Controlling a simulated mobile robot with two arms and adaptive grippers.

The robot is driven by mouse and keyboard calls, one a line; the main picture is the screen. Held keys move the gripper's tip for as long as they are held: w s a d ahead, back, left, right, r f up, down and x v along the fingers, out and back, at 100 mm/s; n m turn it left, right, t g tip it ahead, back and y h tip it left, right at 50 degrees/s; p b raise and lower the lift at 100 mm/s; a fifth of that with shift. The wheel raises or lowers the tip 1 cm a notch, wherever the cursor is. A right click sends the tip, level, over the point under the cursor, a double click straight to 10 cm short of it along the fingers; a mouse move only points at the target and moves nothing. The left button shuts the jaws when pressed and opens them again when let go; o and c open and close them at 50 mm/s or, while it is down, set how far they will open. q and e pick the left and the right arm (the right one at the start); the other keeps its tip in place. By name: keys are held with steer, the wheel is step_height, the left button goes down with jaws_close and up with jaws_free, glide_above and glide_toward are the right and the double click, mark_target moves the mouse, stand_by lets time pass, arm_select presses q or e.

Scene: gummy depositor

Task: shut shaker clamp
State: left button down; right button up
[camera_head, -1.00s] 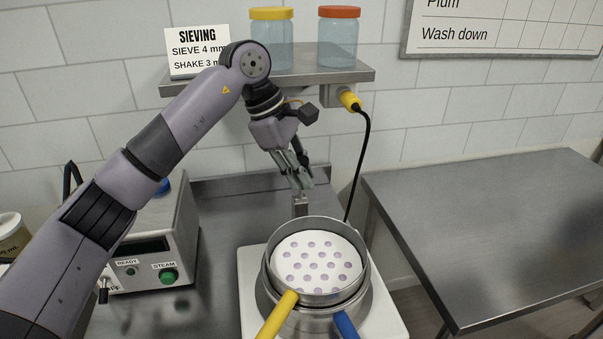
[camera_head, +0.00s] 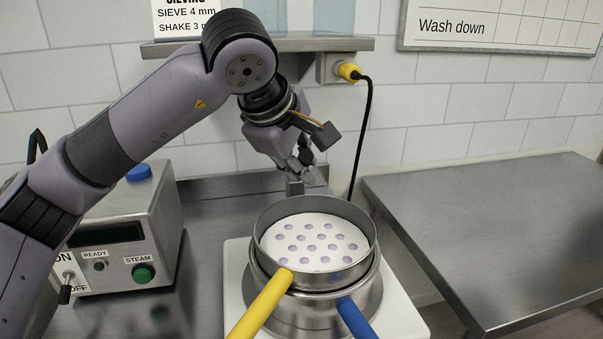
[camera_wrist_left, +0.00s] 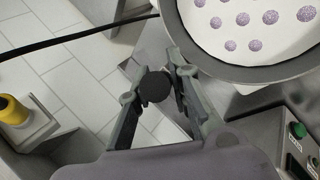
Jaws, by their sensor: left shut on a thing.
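The shaker (camera_head: 405,316) is a white base under a round metal sieve stack (camera_head: 268,213). A white disc with purple spots (camera_head: 302,231) lies inside the top rim. A small upright metal clamp part (camera_head: 294,188) stands just behind the stack. My left gripper (camera_head: 302,166) is at this part, behind the sieve. In the left wrist view, its fingers are closed around a dark round clamp knob (camera_wrist_left: 154,88), beside the sieve rim (camera_wrist_left: 205,70). The rest of the clamp is mostly hidden by the gripper and the sieve. My right gripper is not in view.
Yellow (camera_head: 262,303) and blue (camera_head: 356,320) handles stick out toward the front. A steel control box (camera_head: 160,225) stands at left. The steel table (camera_head: 480,220) at right is clear.

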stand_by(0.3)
arm_select(q)
steer(key=c, duration=1.5)
jaws_free()
steer(key=shift+o, duration=0.2)
steer(key=v, duration=1.2)
